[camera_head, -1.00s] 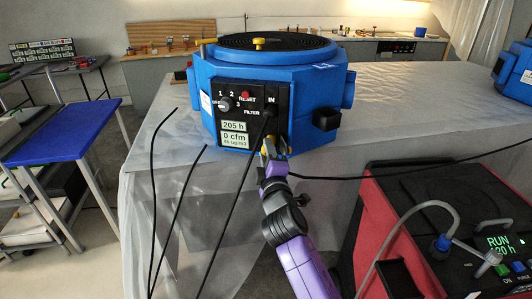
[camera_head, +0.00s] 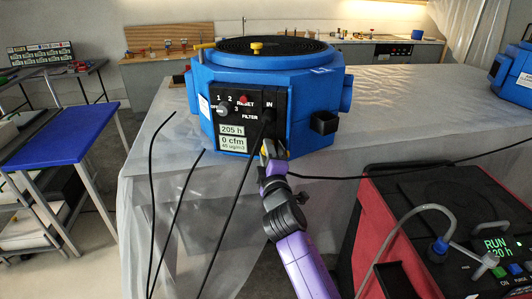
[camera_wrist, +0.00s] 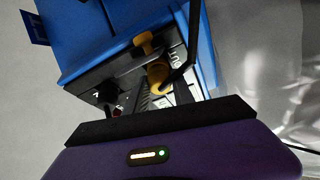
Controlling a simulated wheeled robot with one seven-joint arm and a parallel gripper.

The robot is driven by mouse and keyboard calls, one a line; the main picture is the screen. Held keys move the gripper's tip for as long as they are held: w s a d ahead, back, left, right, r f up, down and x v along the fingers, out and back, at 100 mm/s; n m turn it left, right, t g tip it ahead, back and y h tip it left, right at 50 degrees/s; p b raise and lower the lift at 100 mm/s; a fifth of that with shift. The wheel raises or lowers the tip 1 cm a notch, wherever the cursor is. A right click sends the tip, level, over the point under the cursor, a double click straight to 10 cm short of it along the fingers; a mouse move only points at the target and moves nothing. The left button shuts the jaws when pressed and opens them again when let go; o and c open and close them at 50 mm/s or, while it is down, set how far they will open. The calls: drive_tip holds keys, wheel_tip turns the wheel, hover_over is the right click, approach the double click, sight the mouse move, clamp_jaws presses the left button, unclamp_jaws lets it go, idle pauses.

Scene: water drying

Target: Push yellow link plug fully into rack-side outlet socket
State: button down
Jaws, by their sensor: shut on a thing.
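The yellow link plug (camera_wrist: 158,74) shows in the wrist view at the lower part of a blue machine's black panel, beside small white lettering. In the head view it is a small yellow patch (camera_head: 264,149) at the fingertips. My gripper (camera_head: 268,152) is shut on it at the panel's lower right corner. The plug's front faces the panel; the outlet socket is hidden behind it, so I cannot tell how deep it sits. A second yellow piece (camera_wrist: 144,42) shows further up in the wrist view. A black cable (camera_wrist: 187,45) passes close to the plug.
The blue machine (camera_head: 305,140) stands on a plastic-covered table (camera_head: 400,100). Black cables (camera_head: 232,200) hang in front. A red and black unit (camera_head: 435,190) stands at the right, near my arm. A blue-topped table (camera_head: 65,130) is at the left.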

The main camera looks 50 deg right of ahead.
drive_tip(key=shift+w+d, duration=0.1)
drive_tip(key=shift+d, duration=0.15)
drive_tip(key=c, duration=1)
unclamp_jaws()
drive_tip(key=r+b+v, duration=0.1)
drive_tip(key=v, duration=0.6)
drive_tip(key=shift+s+a+f, duration=0.25)
drive_tip(key=shift+s+f, duration=0.05)
drive_tip(key=shift+f, duration=0.2)
